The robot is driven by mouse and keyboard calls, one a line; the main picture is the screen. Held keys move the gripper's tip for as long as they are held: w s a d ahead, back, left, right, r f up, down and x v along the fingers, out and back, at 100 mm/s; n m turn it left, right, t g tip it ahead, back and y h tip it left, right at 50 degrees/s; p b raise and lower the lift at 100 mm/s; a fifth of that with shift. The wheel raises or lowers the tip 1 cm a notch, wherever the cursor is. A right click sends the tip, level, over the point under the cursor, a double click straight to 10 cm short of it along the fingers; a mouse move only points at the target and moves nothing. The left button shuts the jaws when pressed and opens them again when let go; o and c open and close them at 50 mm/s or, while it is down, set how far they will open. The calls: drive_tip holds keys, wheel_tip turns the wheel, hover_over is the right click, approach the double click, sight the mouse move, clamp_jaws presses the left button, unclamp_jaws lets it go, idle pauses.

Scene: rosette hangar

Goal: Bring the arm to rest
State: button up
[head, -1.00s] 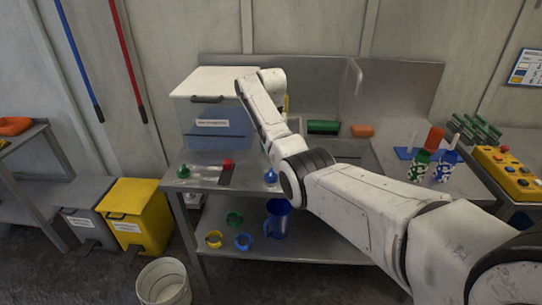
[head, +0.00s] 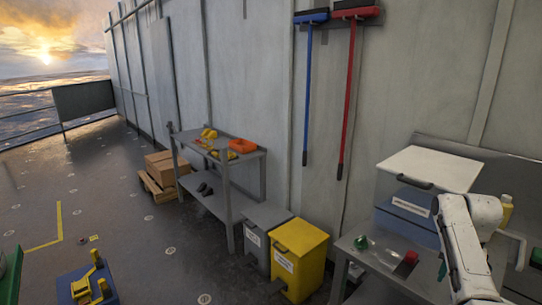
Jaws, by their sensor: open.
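My white arm (head: 468,250) reaches up into the right edge of the head view, in front of the steel workbench. Its bent wrist section (head: 484,212) is beside the lidded box. I cannot make out my gripper's fingers; they are hidden behind the arm or out of the picture. Nothing held shows.
A steel bench (head: 372,264) bears a blue box with a white lid (head: 440,166), a green knob (head: 361,243) and a red one (head: 411,257). Yellow bin (head: 300,258), grey bin (head: 264,232) and steel shelf (head: 222,176) line the wall. Open deck (head: 120,200) lies left.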

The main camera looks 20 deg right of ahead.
drive_tip(key=s+a+f+n, duration=0.3)
drive_tip(key=a+f, duration=0.4)
drive_tip(key=a, duration=0.4)
drive_tip(key=s+a+f+n, duration=0.35)
drive_tip(key=a+f, duration=0.45)
drive_tip(key=a, duration=0.4)
drive_tip(key=s+a+n, duration=0.2)
drive_tip(key=s+a, duration=0.4)
drive_tip(key=s, duration=0.4)
drive_tip(key=s+a+r+n, duration=0.1)
drive_tip(key=s+a+n, duration=0.2)
drive_tip(key=s+a, duration=0.3)
drive_tip(key=s, duration=0.4)
drive_tip(key=shift+s+r+t, duration=0.2)
drive_tip(key=shift+r+t, duration=0.05)
drive_tip(key=shift+t, duration=0.15)
